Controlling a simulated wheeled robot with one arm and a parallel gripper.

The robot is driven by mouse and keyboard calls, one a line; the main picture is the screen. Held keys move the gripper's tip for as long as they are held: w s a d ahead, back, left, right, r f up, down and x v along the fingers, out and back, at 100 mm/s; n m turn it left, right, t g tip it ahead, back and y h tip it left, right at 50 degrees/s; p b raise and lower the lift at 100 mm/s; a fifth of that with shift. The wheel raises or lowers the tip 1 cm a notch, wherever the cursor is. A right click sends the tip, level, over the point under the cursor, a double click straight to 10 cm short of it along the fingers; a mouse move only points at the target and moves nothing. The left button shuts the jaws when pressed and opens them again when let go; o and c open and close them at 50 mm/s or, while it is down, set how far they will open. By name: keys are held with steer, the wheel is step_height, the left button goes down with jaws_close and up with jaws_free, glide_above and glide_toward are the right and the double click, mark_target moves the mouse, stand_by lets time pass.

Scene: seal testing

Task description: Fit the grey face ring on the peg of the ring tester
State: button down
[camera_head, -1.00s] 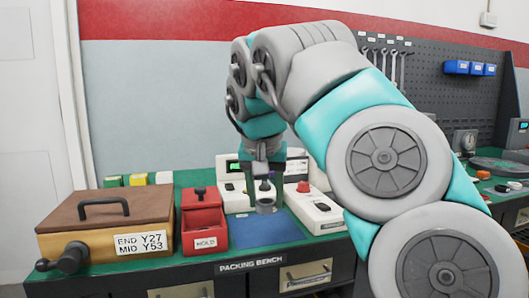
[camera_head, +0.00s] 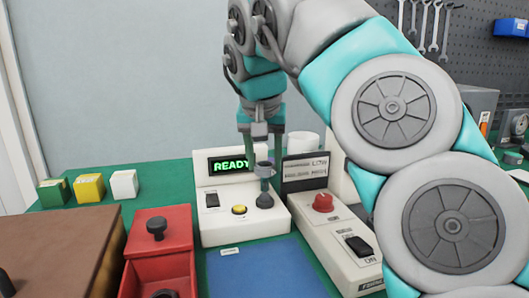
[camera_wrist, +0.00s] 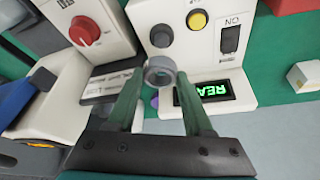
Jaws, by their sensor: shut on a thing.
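The ring tester (camera_head: 222,222) is a white box with a lit READY display, a black switch and a yellow button. Its dark grey peg (camera_head: 265,202) stands upright on a broad base at the right of its top; the peg's base also shows in the wrist view (camera_wrist: 161,37). My gripper (camera_head: 263,155) points down over the tester. It is shut on the grey face ring (camera_head: 264,168), which sits between the fingertips in the wrist view (camera_wrist: 160,72). The ring is at the peg's top end in the head view; I cannot tell whether the peg enters its hole.
A white unit (camera_head: 335,240) with a red knob and a switch stands close on the right. A blue mat (camera_head: 260,270) lies in front. A red box (camera_head: 160,262) and a brown-lidded box (camera_head: 65,250) stand left. Small coloured blocks (camera_head: 90,187) stand behind them.

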mark_target(264, 173)
steer(key=shift+s+f, duration=0.2)
steer(key=shift+f, duration=1.6)
steer(key=shift+f, duration=0.4)
steer(key=shift+c, duration=1.1)
jaws_free()
steer(key=shift+r, duration=2.2)
steer(key=shift+d+r, duration=0.2)
steer(key=shift+r, duration=0.4)
steer(key=shift+a+r, duration=0.2)
steer(key=shift+r, duration=0.5)
